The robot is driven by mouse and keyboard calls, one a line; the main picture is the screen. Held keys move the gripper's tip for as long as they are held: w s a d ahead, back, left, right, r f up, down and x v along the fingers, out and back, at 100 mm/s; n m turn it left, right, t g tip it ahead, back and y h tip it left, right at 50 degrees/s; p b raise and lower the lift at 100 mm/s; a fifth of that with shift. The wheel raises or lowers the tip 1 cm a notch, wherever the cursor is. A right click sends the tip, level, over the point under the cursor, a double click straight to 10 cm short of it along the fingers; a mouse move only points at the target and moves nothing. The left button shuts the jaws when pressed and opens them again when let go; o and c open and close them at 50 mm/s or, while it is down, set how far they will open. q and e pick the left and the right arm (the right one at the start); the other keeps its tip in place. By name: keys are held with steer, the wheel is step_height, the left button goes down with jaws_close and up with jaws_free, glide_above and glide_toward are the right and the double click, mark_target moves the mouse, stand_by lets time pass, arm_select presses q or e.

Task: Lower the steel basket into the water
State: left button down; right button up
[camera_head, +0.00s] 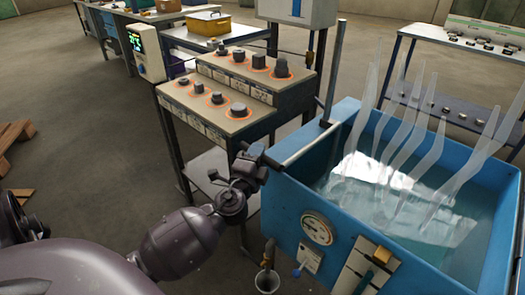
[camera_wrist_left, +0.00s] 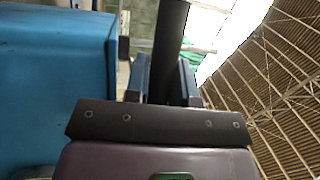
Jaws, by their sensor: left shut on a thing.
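The blue tank (camera_head: 285,205) holds clear water (camera_head: 435,210) with pale steam rising over it. A light rod (camera_head: 312,143) slopes across the tank's near left corner, up to an upright post (camera_head: 333,75). My left gripper (camera_head: 262,158) is at the rod's lower end, beside the tank. In the left wrist view the fingers (camera_wrist_left: 165,82) are shut on a dark bar (camera_wrist_left: 172,35), which looks like the rod's grip. I cannot make out the steel basket. My right gripper is not in view.
A stepped stand with several dark pieces on orange-ringed spots (camera_head: 232,95) is left of the tank. The tank front carries a round gauge (camera_head: 316,229). A small cup (camera_head: 267,281) stands by it. A rack (camera_head: 460,45) is behind. Open floor (camera_head: 100,110) lies left.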

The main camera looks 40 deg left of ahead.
arm_select(q)
steer(key=shift+s+f, duration=0.1)
steer(key=shift+f, duration=0.45)
steer(key=c, duration=1)
jaws_free()
steer(key=shift+o, duration=0.2)
steer(key=shift+r, duration=0.25)
steer(key=b+v, duration=0.1)
steer(key=v, duration=0.9)
steer(key=shift+s+d, duration=0.2)
steer(key=shift+s, duration=0.15)
